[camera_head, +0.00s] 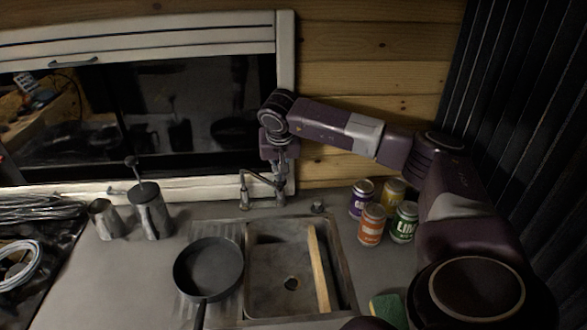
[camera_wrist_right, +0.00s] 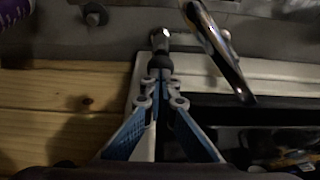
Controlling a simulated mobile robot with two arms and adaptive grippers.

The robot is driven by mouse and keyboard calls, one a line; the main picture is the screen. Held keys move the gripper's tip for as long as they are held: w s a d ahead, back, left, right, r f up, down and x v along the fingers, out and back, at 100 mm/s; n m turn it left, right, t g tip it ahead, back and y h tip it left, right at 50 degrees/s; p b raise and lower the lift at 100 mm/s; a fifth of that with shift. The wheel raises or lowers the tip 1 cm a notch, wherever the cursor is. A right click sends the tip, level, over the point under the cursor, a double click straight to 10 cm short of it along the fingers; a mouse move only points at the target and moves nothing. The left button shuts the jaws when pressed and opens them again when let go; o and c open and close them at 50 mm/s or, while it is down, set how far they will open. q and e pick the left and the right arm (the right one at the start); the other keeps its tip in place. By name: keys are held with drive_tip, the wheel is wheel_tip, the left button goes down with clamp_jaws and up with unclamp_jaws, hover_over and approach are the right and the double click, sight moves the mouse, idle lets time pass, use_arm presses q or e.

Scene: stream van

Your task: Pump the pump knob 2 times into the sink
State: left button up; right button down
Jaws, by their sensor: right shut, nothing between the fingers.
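The grey metal sink (camera_head: 275,270) is set in the counter, with a bent metal faucet (camera_head: 246,188) at its back edge. My right gripper (camera_head: 281,172) points down behind the sink, right of the faucet, with its fingers shut and empty. A small metal post, which looks like the pump knob (camera_head: 280,196), stands right under the fingertips. In the right wrist view the shiny knob (camera_wrist_right: 160,40) lies just past the shut fingertips (camera_wrist_right: 160,68); I cannot tell whether they touch. The faucet also shows there (camera_wrist_right: 218,50). My left gripper is out of view.
A wooden stick (camera_head: 318,268) lies across the sink, and a dark pan (camera_head: 208,268) sits left of it. Several cans (camera_head: 372,224) stand to the right, near a small round fitting (camera_head: 318,207). Metal pitchers (camera_head: 151,212) stand left; the window frame (camera_head: 287,100) is close behind.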

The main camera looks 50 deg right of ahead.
drive_tip(key=shift+r+p, duration=1.35)
drive_tip(key=shift+r, duration=0.55)
wheel_tip(320, 180, up, 6)
drive_tip(key=p, duration=0.5)
